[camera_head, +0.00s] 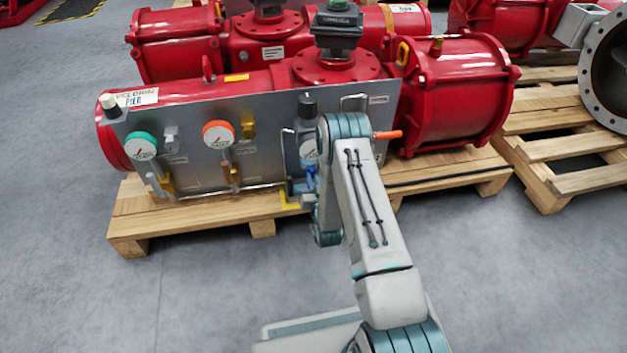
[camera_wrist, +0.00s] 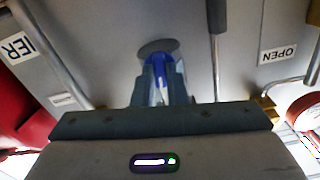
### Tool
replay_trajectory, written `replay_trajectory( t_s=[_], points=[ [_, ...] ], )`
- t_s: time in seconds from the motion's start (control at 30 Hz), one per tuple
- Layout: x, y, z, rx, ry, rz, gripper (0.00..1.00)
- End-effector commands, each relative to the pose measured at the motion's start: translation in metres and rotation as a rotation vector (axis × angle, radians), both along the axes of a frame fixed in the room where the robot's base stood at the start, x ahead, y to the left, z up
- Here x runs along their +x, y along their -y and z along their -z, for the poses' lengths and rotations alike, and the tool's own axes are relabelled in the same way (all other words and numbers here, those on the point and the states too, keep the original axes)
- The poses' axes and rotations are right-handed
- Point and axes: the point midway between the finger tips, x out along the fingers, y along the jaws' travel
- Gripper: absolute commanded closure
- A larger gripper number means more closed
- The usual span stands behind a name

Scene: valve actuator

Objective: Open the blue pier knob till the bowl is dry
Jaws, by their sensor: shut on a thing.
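The blue knob (camera_wrist: 158,58) shows in the wrist view below a dark round fitting (camera_wrist: 157,46) on the grey panel. My gripper (camera_wrist: 160,75) is shut on the blue knob, with a finger on each side of it. In the head view a bit of blue (camera_head: 311,181) shows at the panel's lower right, beside my arm. The grey unit with a white gauge (camera_head: 308,149) stands just above it, partly hidden by my arm. I cannot make out a bowl or any liquid in it.
The grey panel (camera_head: 190,128) also carries a green-rimmed gauge (camera_head: 141,146) and an orange-rimmed gauge (camera_head: 217,136). Thin pipes run near my gripper. The red actuator (camera_head: 455,90) sits on a wooden pallet (camera_head: 130,222).

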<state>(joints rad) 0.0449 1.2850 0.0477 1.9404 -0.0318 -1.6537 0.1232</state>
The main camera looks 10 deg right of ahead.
Motion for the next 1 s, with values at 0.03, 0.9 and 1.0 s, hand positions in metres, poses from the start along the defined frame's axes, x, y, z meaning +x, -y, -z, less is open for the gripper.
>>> replay_trajectory(
  t_s=[0.03, 0.9, 1.0],
  points=[
    [-0.0015, 0.0, 0.0014, -0.028, -0.004, -0.001, 1.0],
    [-0.0019, 0.0006, 0.0019, -0.143, -0.006, 0.001, 0.74],
    [-0.0014, 0.0005, 0.0015, -0.143, -0.004, 0.0, 0.66]
  ],
)
